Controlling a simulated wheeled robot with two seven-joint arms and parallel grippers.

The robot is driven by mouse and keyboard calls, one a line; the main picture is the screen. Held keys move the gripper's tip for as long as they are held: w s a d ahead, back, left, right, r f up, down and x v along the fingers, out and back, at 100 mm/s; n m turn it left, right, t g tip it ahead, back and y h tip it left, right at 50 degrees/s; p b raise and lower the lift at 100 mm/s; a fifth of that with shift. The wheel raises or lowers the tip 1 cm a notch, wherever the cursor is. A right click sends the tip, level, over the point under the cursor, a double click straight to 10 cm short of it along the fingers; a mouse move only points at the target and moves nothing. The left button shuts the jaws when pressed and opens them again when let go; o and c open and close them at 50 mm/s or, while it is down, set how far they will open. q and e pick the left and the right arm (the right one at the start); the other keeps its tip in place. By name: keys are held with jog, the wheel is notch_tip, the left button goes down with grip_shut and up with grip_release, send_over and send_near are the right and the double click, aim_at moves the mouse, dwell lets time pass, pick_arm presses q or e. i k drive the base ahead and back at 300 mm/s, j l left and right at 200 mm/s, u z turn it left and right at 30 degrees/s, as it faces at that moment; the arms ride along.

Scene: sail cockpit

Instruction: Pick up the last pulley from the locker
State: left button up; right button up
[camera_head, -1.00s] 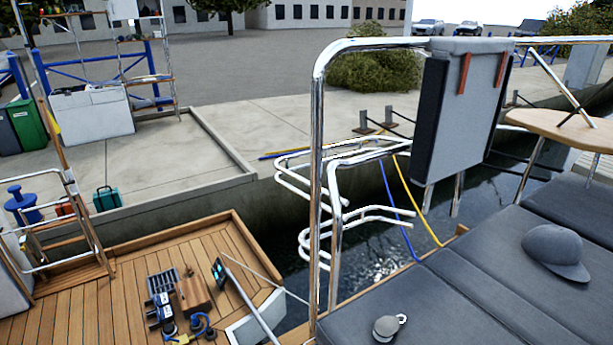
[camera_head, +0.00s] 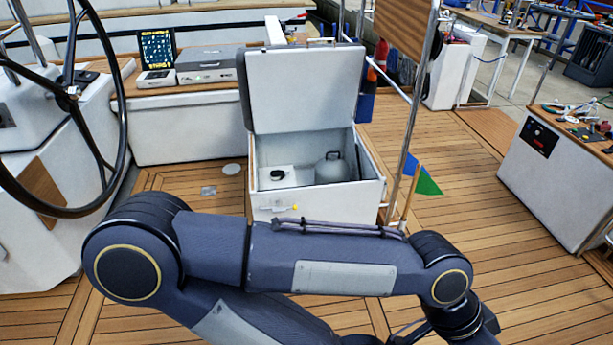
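The white locker (camera_head: 345,197) stands open in the middle of the camera_head view, with its lid (camera_head: 305,88) raised upright. Inside, on the left, lies a small black object (camera_head: 277,174), perhaps the pulley; it is too small to be sure. To its right in the locker is a rounded grey object with a dark handle (camera_head: 331,170). One of my arms crosses the view in front of the locker, and its lower links run off the bottom edge. Neither gripper is in view.
A black steering wheel (camera_head: 118,150) is at the left. A steel post and a blue-green flag (camera_head: 424,180) are right of the locker. Wooden deck (camera_head: 480,215) lies free further right.

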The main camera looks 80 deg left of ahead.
aim_at(277, 174)
jog(key=u, duration=3.1)
jog(key=i+l+u, duration=0.1)
jog(key=u, duration=0.6)
jog(key=i+l+u, duration=0.3)
jog(key=l+u, duration=0.15)
jog(key=l, duration=0.2)
jog(key=i+l+u, duration=0.2)
jog(key=l, duration=0.15)
jog(key=l+u, duration=0.25)
jog(key=l, duration=0.15)
jog(key=i+l, duration=0.15)
jog(key=l, duration=0.25)
jog(key=i+l, duration=0.15)
jog(key=l, duration=0.2)
jog(key=i+l, duration=0.15)
jog(key=l, duration=0.25)
jog(key=i+l, duration=0.15)
jog(key=l, duration=0.25)
jog(key=i+l, duration=0.15)
jog(key=l, duration=0.25)
jog(key=j+u, duration=0.05)
